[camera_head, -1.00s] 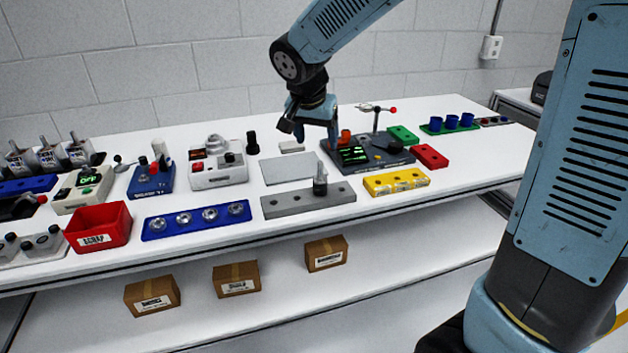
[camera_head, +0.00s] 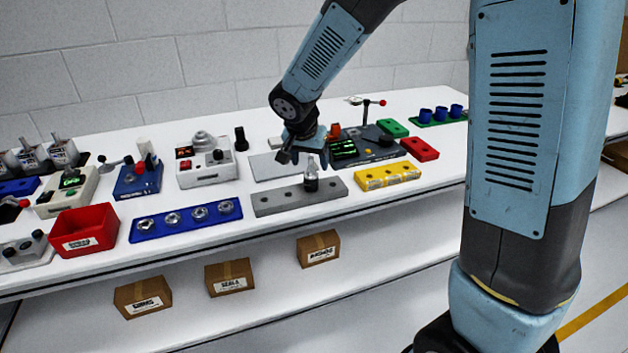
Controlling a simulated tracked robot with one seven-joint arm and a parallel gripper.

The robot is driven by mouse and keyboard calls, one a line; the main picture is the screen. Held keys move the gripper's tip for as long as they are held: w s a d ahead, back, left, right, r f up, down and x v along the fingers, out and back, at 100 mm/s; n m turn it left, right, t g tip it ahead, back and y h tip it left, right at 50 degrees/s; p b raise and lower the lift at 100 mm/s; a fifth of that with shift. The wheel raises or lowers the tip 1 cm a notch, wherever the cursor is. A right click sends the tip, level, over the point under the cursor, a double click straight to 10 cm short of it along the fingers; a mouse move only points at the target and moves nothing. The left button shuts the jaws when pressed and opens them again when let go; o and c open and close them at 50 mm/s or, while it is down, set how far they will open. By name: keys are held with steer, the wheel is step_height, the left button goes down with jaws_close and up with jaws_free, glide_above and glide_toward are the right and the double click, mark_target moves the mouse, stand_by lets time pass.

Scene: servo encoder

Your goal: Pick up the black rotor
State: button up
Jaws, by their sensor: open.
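A small upright part (camera_head: 311,182) with a dark lower body and a paler top stands in the grey block with holes (camera_head: 275,201). It may be the black rotor, but it is too small to be sure. A plain black upright cylinder (camera_head: 241,139) stands farther back, beside the white-grey machine. My gripper (camera_head: 299,158) is open and hangs over the bench, close to the upright part in the grey block and a little above it in the picture. I cannot tell if they touch. The gripper partly covers the flat grey plate (camera_head: 264,170) behind.
A dark station with a green screen (camera_head: 345,149) stands right of my gripper. A yellow block (camera_head: 388,174), a red block (camera_head: 420,149) and a green block (camera_head: 393,127) lie near it. A blue block (camera_head: 186,219) and a red bin (camera_head: 84,230) are at the left front.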

mark_target(311, 166)
steer(key=shift+x, duration=1.75)
steer(key=shift+c, duration=0.3)
jaws_close()
